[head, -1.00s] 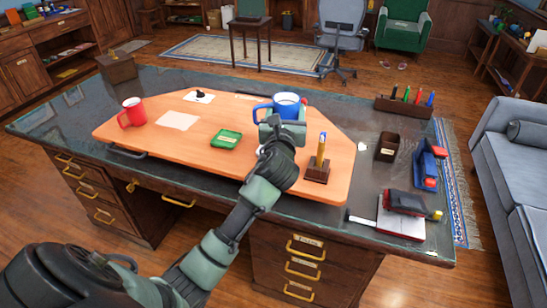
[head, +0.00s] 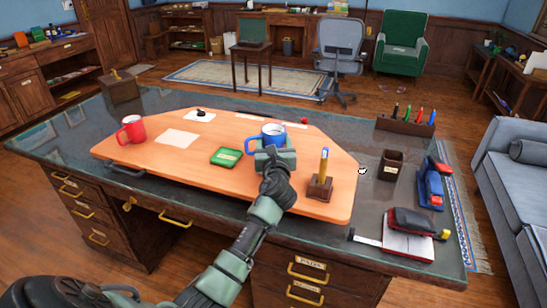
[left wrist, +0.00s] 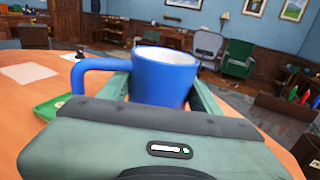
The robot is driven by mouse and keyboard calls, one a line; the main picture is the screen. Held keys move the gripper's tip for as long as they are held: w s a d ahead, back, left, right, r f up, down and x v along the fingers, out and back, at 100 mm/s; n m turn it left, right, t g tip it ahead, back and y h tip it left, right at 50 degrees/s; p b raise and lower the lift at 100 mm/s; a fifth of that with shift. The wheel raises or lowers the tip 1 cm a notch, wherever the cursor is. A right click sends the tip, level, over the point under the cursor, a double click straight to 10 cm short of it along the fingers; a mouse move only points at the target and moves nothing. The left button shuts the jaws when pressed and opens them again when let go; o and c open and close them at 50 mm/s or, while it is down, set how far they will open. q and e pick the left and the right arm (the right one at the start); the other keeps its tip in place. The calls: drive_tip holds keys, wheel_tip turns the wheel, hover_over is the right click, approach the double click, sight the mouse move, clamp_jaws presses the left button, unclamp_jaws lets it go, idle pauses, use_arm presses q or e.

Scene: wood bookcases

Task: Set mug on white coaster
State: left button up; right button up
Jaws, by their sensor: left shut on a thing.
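The blue mug (head: 272,136) is in my left gripper (head: 274,158), over the orange board on the desk. The left wrist view shows the mug (left wrist: 165,76) upright between the two fingers, its handle to the left. I cannot tell whether its base touches the board. A flat white square (head: 177,138), which looks like the white coaster, lies on the board left of the mug with nothing on it. It also shows in the left wrist view (left wrist: 30,73). My right gripper is not in view.
A green square tray (head: 226,158) lies between the white square and the mug. A red mug (head: 131,130) stands at the board's left end. A small white sheet (head: 199,116) with a black item lies farther back. A pen holder (head: 320,187) stands right of my gripper.

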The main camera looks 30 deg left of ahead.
use_arm(q)
drive_tip(key=shift+f+b, duration=0.65)
drive_tip(key=shift+f, duration=1.8)
drive_tip(key=o, duration=1.7)
drive_tip(key=shift+f, duration=0.1)
drive_tip(key=v, duration=1.2)
